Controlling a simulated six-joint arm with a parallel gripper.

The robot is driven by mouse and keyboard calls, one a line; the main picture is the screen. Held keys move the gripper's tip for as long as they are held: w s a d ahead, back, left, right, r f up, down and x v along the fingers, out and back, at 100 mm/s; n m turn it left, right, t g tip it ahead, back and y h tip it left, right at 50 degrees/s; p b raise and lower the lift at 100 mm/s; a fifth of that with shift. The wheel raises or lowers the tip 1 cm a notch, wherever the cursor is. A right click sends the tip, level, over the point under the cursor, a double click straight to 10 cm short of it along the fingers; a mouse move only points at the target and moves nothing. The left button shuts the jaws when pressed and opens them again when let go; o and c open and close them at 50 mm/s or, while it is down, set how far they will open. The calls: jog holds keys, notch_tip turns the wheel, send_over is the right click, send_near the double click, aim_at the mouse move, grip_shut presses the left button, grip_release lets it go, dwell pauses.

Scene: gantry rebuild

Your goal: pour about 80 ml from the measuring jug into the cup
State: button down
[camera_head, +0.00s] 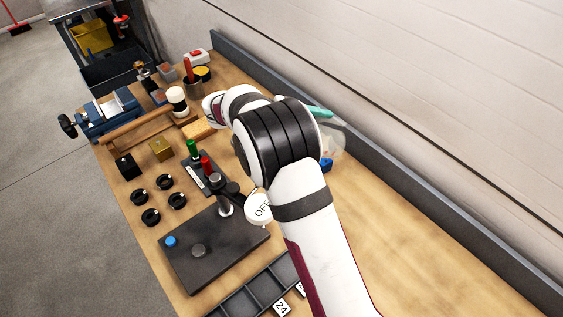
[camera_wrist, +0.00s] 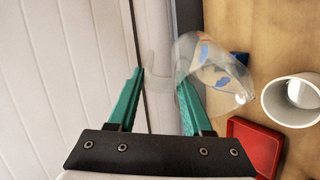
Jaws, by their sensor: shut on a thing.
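The clear measuring jug (camera_wrist: 212,68) is in the wrist view, right of my gripper (camera_wrist: 160,76). My green fingers are shut on the jug at its handle side; the exact contact is hard to see through the clear material. The jug looks tilted, its lower right end towards the cup. The white cup (camera_wrist: 292,100) is apart from it at the right edge; something pale shows inside. I cannot tell the liquid level in either. In the head view the jug (camera_head: 334,142) shows faintly behind my arm, beside a teal finger (camera_head: 319,112). The cup is hidden there.
A red tray (camera_wrist: 252,146) lies near the cup, and a blue object (camera_wrist: 241,58) is behind the jug. A grey ledge (camera_head: 420,165) and white wall border the bench. A dark stand (camera_head: 215,250), knobs and a vise (camera_head: 105,115) fill the left side. The bench's right front is clear.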

aim_at(336, 132)
jog(key=shift+a+r, duration=0.1)
jog(key=shift+a, duration=0.1)
jog(key=shift+s+a+r+h, duration=0.15)
jog(key=shift+a+h, duration=0.15)
jog(key=shift+h, duration=0.2)
jog(key=shift+w+d+f+y, duration=0.15)
jog(key=shift+d+f+y, duration=0.05)
jog(key=shift+d+y, duration=0.4)
jog(key=shift+w+d+f+y, duration=0.15)
jog(key=shift+d+f+y, duration=0.05)
jog(key=shift+d+y, duration=0.35)
jog(key=shift+d+f+g+y, duration=0.15)
jog(key=shift+f+g+y, duration=0.1)
jog(key=shift+f+g, duration=0.05)
jog(key=shift+w+d+f+y, duration=0.2)
jog(key=shift+d+f+y, duration=0.45)
jog(key=shift+y, duration=0.15)
jog(key=shift+w+d+g+y, duration=0.1)
jog(key=shift+d+g+y, duration=0.3)
jog(key=shift+y, duration=0.2)
